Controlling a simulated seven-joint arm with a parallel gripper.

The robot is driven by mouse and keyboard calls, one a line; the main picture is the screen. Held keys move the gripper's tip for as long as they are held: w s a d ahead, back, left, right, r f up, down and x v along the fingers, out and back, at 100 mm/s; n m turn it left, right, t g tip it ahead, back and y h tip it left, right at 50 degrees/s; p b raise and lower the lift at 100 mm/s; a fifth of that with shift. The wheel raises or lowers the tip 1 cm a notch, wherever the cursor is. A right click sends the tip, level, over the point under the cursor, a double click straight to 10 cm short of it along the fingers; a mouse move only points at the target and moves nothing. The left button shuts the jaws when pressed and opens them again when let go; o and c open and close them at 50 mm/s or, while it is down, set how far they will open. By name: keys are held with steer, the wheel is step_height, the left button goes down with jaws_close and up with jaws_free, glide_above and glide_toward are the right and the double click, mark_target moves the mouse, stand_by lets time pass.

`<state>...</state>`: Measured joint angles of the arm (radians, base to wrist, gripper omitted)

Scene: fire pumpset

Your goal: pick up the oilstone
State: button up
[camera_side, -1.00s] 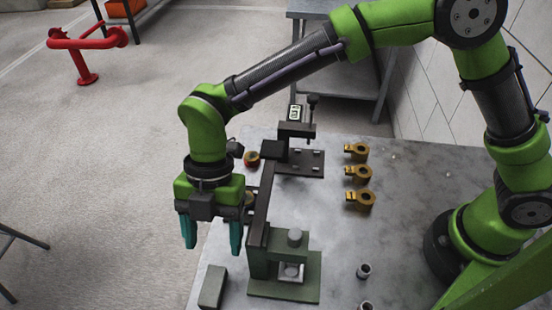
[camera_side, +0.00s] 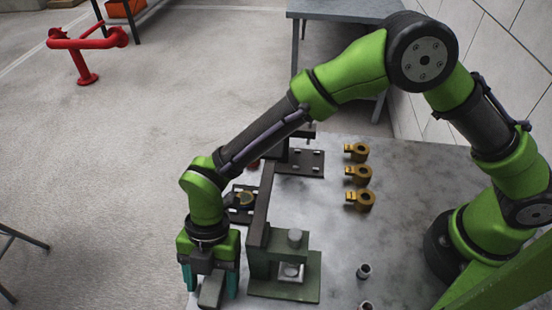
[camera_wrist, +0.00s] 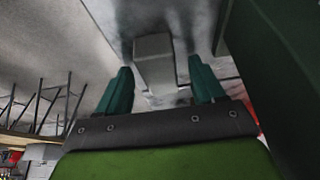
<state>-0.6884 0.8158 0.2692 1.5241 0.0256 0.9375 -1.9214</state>
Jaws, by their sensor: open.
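The oilstone is the plain grey rectangular block (camera_side: 210,291) on the table near its front left edge; it also shows in the wrist view (camera_wrist: 153,58). My gripper (camera_side: 210,281) is open and low at the block, with one teal finger on either side of it in the side view. In the wrist view my gripper (camera_wrist: 161,84) has the near part of the block in line with the gap between its fingers. I cannot tell whether either finger touches it. Part of the block is hidden behind my gripper in the side view.
A green press-like fixture (camera_side: 285,265) with a tall dark upright stands just right of my gripper. Brass clamp pieces (camera_side: 359,175) sit farther back, and small metal cups (camera_side: 364,271) stand to the right.

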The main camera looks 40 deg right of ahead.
mark_target(213, 282)
steer(key=c, duration=1.2)
step_height(213, 282, up, 10)
steer(key=shift+r, duration=0.1)
jaws_close()
